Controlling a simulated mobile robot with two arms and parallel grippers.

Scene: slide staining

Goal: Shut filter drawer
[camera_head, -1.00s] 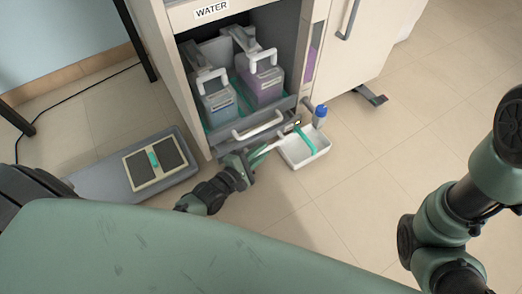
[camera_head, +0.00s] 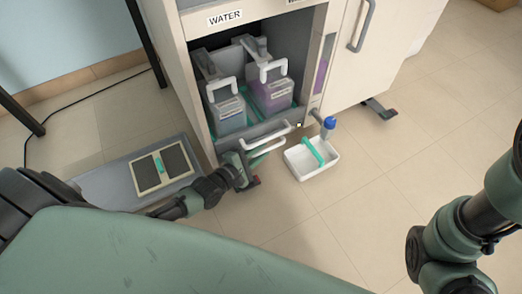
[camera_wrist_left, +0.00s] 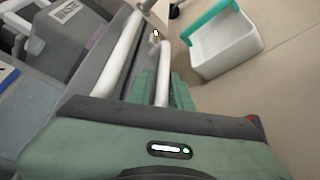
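The filter drawer seems to be the low grey drawer at the foot of the cabinet. Its white bar handle (camera_head: 268,148) sits just below and in front of a second, upper white handle (camera_head: 262,135). The lower handle (camera_wrist_left: 162,76) also shows in the left wrist view. My left gripper (camera_head: 246,166) is at this lower handle. Its green fingers (camera_wrist_left: 163,92) lie close on both sides of the bar and appear shut on it. The drawer's inside is hidden. My right arm shows at the right edge, but its gripper is out of view.
Two carboys (camera_head: 268,94) stand in the cabinet bay above. A framed dark filter (camera_head: 147,174) lies on a grey platform (camera_head: 110,184) at left.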

